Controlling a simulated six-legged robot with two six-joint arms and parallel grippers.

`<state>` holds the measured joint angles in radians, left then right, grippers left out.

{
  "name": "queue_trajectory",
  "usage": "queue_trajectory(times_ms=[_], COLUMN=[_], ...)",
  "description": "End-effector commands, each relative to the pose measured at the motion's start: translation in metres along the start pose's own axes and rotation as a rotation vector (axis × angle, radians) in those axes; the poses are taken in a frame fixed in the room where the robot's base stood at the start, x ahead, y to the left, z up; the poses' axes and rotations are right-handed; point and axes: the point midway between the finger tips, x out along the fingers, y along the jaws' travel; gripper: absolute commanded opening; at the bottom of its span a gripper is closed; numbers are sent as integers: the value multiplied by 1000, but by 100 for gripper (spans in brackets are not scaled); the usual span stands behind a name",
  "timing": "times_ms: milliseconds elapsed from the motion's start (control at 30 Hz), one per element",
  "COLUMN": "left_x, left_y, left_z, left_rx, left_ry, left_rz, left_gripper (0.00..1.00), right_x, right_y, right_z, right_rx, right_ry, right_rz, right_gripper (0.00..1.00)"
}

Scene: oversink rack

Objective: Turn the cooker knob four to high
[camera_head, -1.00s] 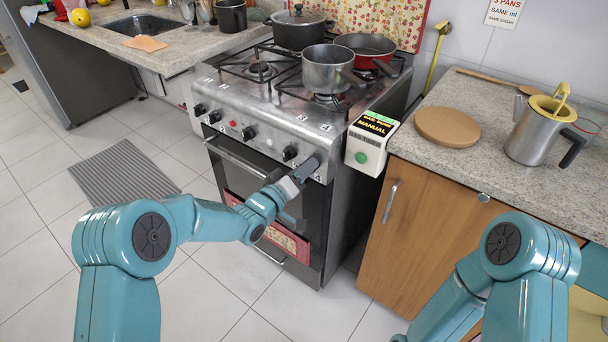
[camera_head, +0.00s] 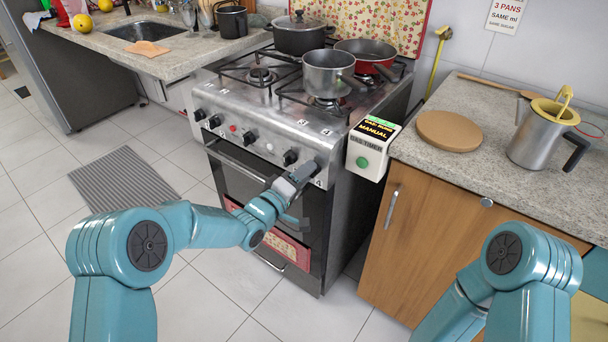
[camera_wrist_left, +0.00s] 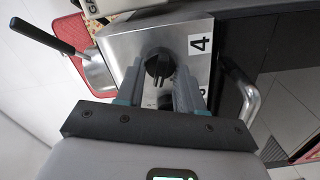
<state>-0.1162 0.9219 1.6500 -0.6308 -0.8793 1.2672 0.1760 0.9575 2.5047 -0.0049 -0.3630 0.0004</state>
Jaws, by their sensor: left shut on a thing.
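The steel cooker (camera_head: 222,106) stands in the middle of the head view, with a row of black knobs on its front panel. My left gripper (camera_head: 303,172) is at the right end of that row, by the label 4, and hides knob four there. In the left wrist view, knob four (camera_wrist_left: 158,64) is black with a ridge and sits between the fingers of my left gripper (camera_wrist_left: 158,84), beside the printed 4 (camera_wrist_left: 200,45). The gripper is shut on it. My right arm shows at the lower right, but its gripper is out of view.
A steel saucepan (camera_head: 325,76), a red pan (camera_head: 357,62) and a dark lidded pot (camera_head: 298,39) stand on the hob. A white gas timer box (camera_head: 366,158) is close to the right of the cooker. The oven handle (camera_head: 236,161) runs below the knobs.

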Motion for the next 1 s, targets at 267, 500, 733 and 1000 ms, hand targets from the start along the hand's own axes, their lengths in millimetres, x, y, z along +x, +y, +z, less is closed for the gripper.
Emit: queue_trajectory(times_ms=[267,500,733,1000], left_x=[0,0,-27,-99], left_y=[0,0,0,0], left_z=[1,0,-1,-1], left_rx=[1,2,0,0], left_ry=[-2,-1,0,1], left_rz=[-1,0,-3,-3], left_gripper=[61,61,61,61], right_x=[0,0,-1,-3], right_y=[0,0,0,-1], right_z=[0,0,0,0], right_rx=[0,0,0,0], right_ry=[0,0,0,0], right_rz=[0,0,0,0], right_gripper=[43,43,43,43])
